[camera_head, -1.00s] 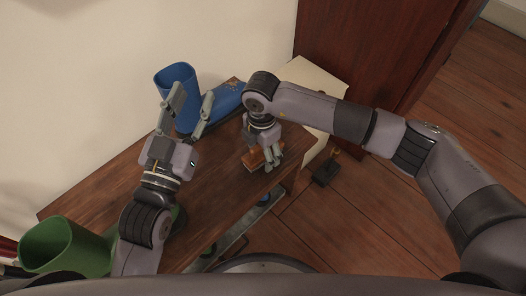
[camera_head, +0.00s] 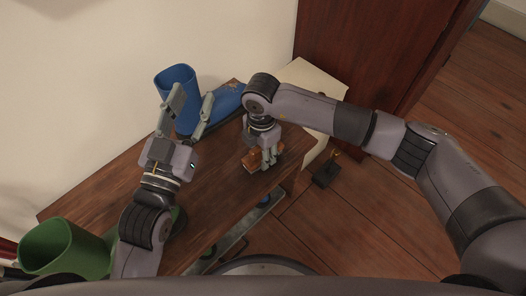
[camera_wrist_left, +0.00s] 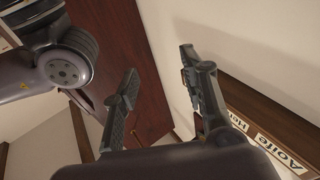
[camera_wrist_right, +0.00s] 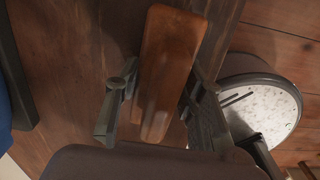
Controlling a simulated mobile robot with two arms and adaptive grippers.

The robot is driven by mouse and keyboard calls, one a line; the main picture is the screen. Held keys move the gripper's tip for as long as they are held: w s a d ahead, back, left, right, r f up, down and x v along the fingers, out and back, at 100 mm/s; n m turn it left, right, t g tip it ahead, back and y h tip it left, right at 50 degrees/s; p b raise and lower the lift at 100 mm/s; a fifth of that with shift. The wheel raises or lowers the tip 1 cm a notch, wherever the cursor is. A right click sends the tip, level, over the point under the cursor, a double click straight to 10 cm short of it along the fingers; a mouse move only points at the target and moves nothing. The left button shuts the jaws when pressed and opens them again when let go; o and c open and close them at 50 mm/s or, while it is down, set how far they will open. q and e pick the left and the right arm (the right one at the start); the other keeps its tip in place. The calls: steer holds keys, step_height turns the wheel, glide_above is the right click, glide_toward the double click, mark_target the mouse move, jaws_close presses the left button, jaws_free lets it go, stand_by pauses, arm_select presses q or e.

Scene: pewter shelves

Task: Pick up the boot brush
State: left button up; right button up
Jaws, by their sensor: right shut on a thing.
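The boot brush (camera_head: 250,161) is an orange-brown wooden block near the right end of the wooden shelf top. My right gripper (camera_head: 267,160) reaches down from above and is shut on it. In the right wrist view the boot brush (camera_wrist_right: 168,70) lies lengthwise between the two fingers (camera_wrist_right: 155,105). Its bristles are not visible, and I cannot tell whether it still touches the wood. My left gripper (camera_head: 192,108) is open and empty above the shelf, in front of the blue boots. Its spread fingers also show in the left wrist view (camera_wrist_left: 160,85).
A green boot (camera_head: 62,248) is at the lower left. A dark red-brown cabinet side (camera_head: 365,50) rises behind my right arm. The middle of the shelf top (camera_head: 215,190) is clear.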

steer(key=shift+r, duration=0.15)
steer(key=shift+c, duration=0.2)
steer(key=shift+r, duration=0.2)
step_height(320, 180, up, 9)
steer(key=p, duration=0.2)
steer(key=shift+f+p, duration=0.15)
steer(key=shift+p, duration=0.25)
steer(key=shift+r, duration=0.35)
arm_select(q)
steer(key=s+a+f+g+y, duration=0.2)
steer(key=f+g, duration=0.5)
steer(key=f, duration=0.5)
steer(key=shift+s+a+f, duration=0.15)
steer(key=shift+s+a, duration=0.15)
steer(key=shift+s, duration=0.3)
arm_select(e)
steer(key=o, duration=0.6)
steer(key=c, duration=0.4)
